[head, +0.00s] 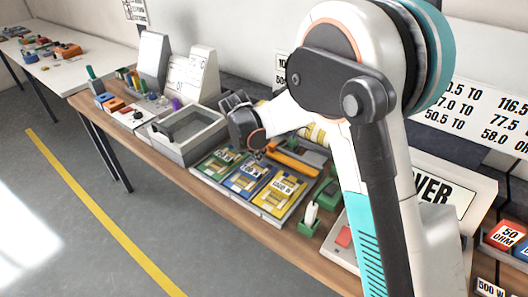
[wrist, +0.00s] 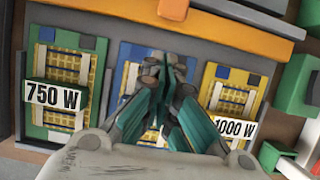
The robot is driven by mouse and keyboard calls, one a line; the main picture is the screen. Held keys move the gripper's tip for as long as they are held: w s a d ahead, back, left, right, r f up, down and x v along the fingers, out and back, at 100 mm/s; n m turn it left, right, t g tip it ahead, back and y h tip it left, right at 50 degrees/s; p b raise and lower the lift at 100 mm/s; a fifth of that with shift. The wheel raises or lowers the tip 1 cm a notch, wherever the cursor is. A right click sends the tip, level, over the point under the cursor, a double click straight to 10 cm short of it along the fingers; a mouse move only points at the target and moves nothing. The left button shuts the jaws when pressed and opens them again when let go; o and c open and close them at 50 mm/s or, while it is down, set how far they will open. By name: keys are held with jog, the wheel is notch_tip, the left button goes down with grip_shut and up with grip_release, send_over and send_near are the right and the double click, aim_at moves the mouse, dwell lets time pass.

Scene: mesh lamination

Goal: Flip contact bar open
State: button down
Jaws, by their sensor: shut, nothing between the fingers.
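An orange bar, which looks like the contact bar, runs along the back edge of the card tray in the head view (head: 292,160) and across the top of the wrist view (wrist: 240,38). An orange tab (wrist: 172,10) rises from its middle. My gripper (wrist: 165,68) is shut and empty. It is over the middle, blue card (wrist: 131,52), just on the near side of the bar; I cannot tell whether it touches anything. In the head view, my wrist hides part of the bar and the fingertips are hard to make out.
A green card (wrist: 65,68) labelled 750 W lies left, and a yellow card (wrist: 230,95) labelled 1000 W right. A grey open box (head: 185,150) stands left of the tray. Green holders (head: 308,228) and a red button box (head: 343,237) are at right.

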jog(key=p+v, duration=0.3)
jog(key=v, duration=0.7)
jog(key=shift+s+a, duration=0.15)
jog(key=shift+s, duration=0.05)
